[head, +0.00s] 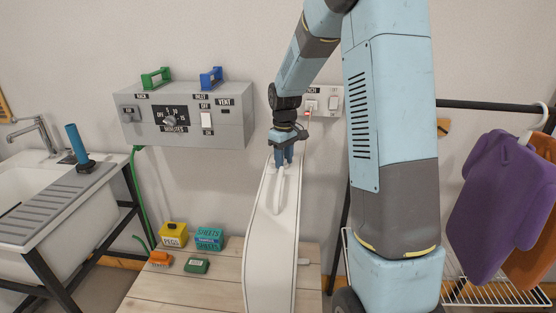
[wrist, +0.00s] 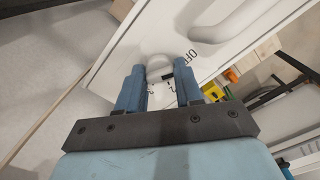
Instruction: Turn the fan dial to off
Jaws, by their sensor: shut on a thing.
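A tall white appliance (head: 262,265) with a curved white handle (head: 280,188) stands on the wooden table. In the wrist view its white top panel (wrist: 125,60) carries the fan dial (wrist: 158,64), a pale round knob with a dark mark on its edge. The word OFF is printed to the right of the dial, and a 2 shows below it between the fingers. My gripper (head: 284,158) is at the top of the appliance. In the wrist view its blue fingers (wrist: 158,76) are shut on the dial, one on each side. The dial is hidden in the head view.
The handle (wrist: 235,25) rises close to the dial. A yellow pegs box (head: 173,234), a teal sheets box (head: 209,239), an orange brush (head: 160,259) and a green one (head: 196,265) lie left of the appliance. A grey control box (head: 235,122) hangs on the wall behind.

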